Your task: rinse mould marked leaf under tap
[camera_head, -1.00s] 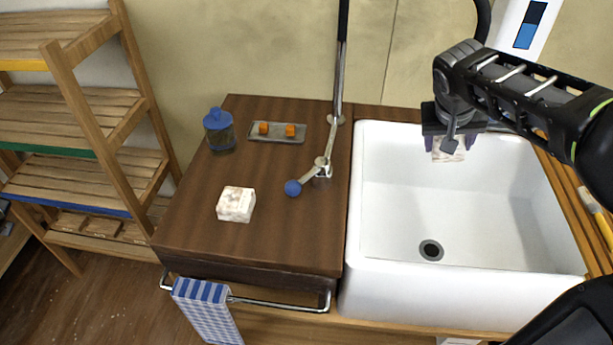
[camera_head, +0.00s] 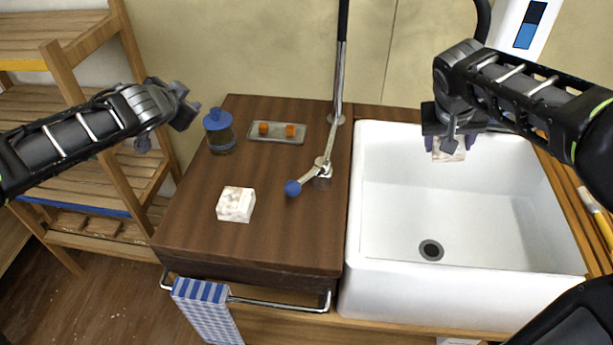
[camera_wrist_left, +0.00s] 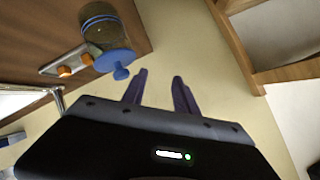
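A whitish, brown-mottled block, likely a mould (camera_head: 447,152), is between the fingers of my right gripper (camera_head: 448,139), over the back of the white sink (camera_head: 470,215). Its mark is not readable. A similar block (camera_head: 236,204) lies on the brown counter; no leaf mark can be made out on it. My left gripper (camera_head: 190,110) is raised left of the counter, near the shelf. In the left wrist view its fingers (camera_wrist_left: 159,84) are apart and empty.
A blue-lidded jar (camera_head: 219,132) and a grey tray (camera_head: 277,132) with orange pieces stand at the counter's back. A checked towel (camera_head: 208,310) hangs on the front rail. A wooden shelf (camera_head: 115,110) stands at left. The counter's front half is mostly clear.

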